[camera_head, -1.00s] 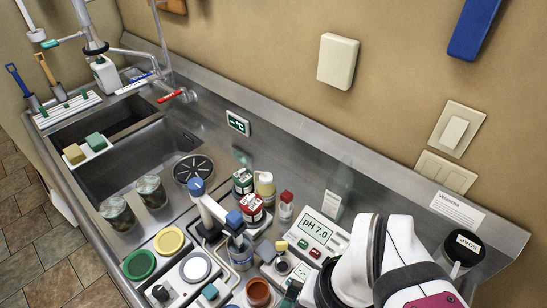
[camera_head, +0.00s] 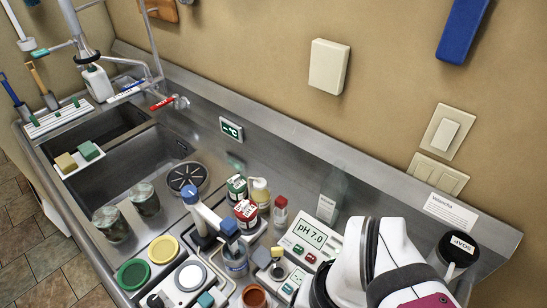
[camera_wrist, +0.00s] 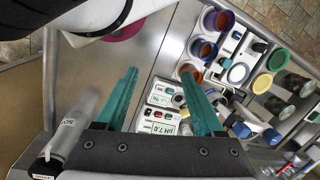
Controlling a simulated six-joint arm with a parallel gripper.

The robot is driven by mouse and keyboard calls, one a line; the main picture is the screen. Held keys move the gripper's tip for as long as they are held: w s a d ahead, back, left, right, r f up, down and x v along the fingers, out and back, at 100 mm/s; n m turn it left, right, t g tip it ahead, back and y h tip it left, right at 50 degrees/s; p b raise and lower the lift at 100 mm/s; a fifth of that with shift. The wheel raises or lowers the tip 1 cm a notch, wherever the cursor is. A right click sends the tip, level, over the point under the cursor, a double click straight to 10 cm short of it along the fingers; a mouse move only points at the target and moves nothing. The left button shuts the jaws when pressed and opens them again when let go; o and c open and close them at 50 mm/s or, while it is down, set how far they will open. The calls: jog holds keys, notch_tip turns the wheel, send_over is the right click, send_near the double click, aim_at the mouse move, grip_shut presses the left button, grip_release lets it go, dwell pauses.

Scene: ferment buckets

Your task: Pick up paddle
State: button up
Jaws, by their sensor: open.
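No paddle can be made out for certain in either view. A brown wooden piece (camera_head: 160,9) hangs on the wall at the top left of the head view, cut off by the frame edge. A long blue piece (camera_head: 463,28) hangs on the wall at the top right, also cut off. My gripper (camera_wrist: 160,73) shows in the wrist view with its two teal fingers spread wide apart. Nothing is held between them. They hang above the steel counter beside the pH meter (camera_wrist: 165,121). In the head view my arm covers the lower right, and its fingers are hidden.
The steel counter holds the pH meter (camera_head: 309,240), red-capped jars (camera_head: 246,215), lidded tubs (camera_head: 133,274) and a dark-topped canister (camera_head: 456,250). The sink (camera_head: 110,170) is at the left. Bare steel (camera_wrist: 95,75) lies left of the fingers in the wrist view.

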jog(key=w+r, duration=0.4)
jog(key=w, duration=0.5)
jog(key=m+h, duration=0.2)
jog(key=m, duration=0.1)
send_over(281, 199)
notch_tip(281, 199, down, 4)
notch_tip(281, 199, down, 14)
jog(key=shift+f, duration=0.6)
grip_shut()
